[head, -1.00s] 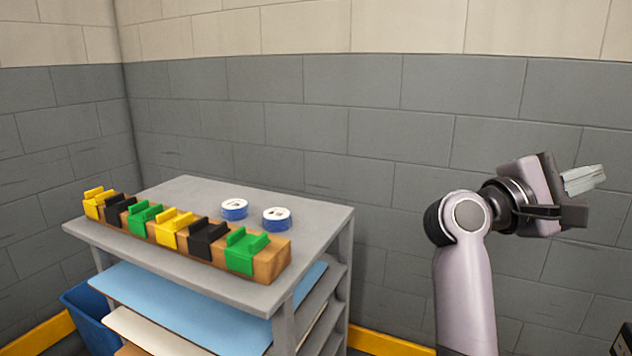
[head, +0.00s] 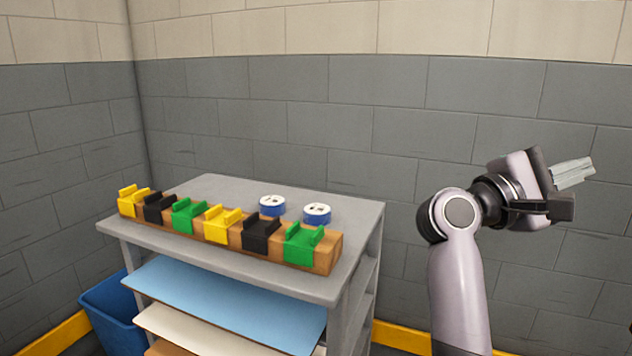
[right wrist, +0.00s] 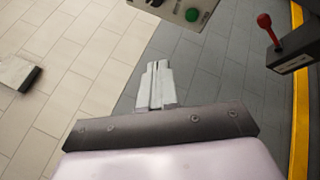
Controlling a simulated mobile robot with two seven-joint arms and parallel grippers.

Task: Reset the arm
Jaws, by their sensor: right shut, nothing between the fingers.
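My right arm is raised at the right of the head view, with its gripper (head: 574,172) pointing right, away from the shelf stand. The gripper's fingers are shut together and hold nothing. In the right wrist view the closed fingers (right wrist: 156,84) show over grey and cream floor tiles. The gripper touches nothing. My left gripper is not in view.
A grey shelf stand (head: 350,222) carries a wooden block (head: 325,258) with yellow, black and green holders, and two blue-and-white rolls (head: 272,205). A blue bin (head: 112,312) stands at its left. A red-knobbed lever (right wrist: 265,22) and a panel with a green button (right wrist: 193,14) show in the wrist view.

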